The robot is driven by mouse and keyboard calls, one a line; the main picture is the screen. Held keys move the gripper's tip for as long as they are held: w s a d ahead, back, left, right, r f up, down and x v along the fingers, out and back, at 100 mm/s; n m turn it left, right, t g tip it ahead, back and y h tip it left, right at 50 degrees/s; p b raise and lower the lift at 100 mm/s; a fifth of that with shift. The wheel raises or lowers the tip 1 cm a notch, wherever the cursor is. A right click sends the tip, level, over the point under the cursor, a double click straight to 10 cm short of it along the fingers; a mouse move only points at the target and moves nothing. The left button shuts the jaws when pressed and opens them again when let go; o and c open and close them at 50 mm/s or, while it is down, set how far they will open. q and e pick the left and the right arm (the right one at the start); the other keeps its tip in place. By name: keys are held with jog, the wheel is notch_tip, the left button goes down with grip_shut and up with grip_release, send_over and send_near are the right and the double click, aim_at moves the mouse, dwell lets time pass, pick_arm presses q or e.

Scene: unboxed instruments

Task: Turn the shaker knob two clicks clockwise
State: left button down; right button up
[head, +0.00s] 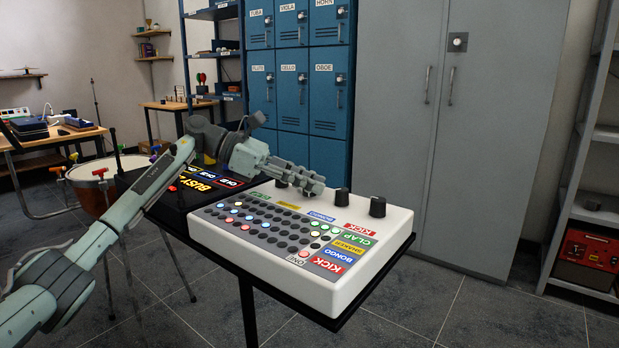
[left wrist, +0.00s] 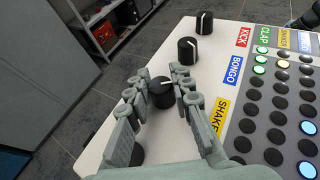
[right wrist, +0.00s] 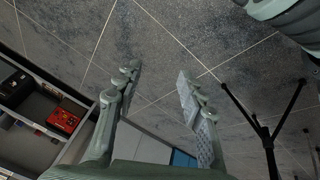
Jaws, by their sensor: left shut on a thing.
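The white drum machine (head: 345,290) stands on a black stand. The shaker knob (left wrist: 162,96), black with a white pointer line, is in line with the SHAKER label (left wrist: 221,112). My left gripper (left wrist: 168,85) is shut on this knob, one finger on each side. The pointer line slants to the upper right in the left wrist view. In the head view my left gripper (head: 312,186) hides most of the knob. My right gripper (right wrist: 158,80) is open and empty, with floor behind it.
The bongo knob (left wrist: 187,50) and kick knob (left wrist: 204,23) stand in the same row; another knob (left wrist: 138,155) is partly hidden by a finger. Button rows (head: 265,228) cover the panel. A grey cabinet (head: 455,120) stands behind.

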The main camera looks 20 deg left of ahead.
pick_arm(q)
jog(key=shift+m+g, duration=0.4)
jog(key=shift+f, duration=0.1)
jog(key=c, duration=1.3)
grip_release()
notch_tip(320, 180, up, 5)
send_over(255, 192)
jog(key=shift+f, duration=0.15)
jog(key=shift+f, duration=0.1)
